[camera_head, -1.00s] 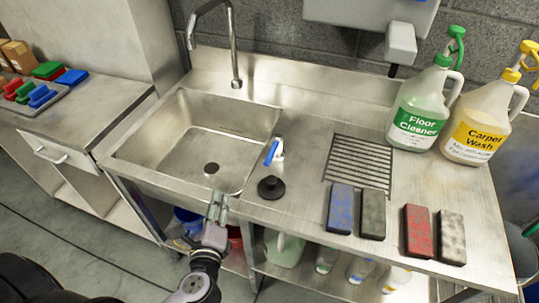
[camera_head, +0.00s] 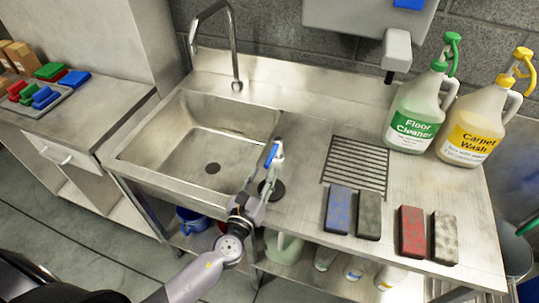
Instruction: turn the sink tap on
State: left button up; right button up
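The sink basin (camera_head: 205,140) is steel, with a dark drain in its floor. A tall curved steel spout (camera_head: 234,55) rises behind it. The tap handle, a small lever with a blue part (camera_head: 271,155), stands on the counter right of the basin. My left gripper (camera_head: 266,166) reaches up from below, with its fingertips right at the handle. The fingers overlap the handle's lower part, so I cannot tell whether they touch it or how far apart they are. My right gripper is not in view.
A black round knob-like piece (camera_head: 277,190) sits just right of my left gripper. A drain grille (camera_head: 357,165) and several sponges, one blue (camera_head: 338,210), lie further right. Floor Cleaner (camera_head: 415,115) and Carpet Wash (camera_head: 472,125) jugs stand at the back right.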

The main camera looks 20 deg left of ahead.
aim_at(276, 145)
pick_arm(q)
jog(key=w, duration=0.6)
jog(key=shift+w+d, duration=0.1)
jog(key=shift+w, duration=0.2)
grip_shut()
dwell(0.5)
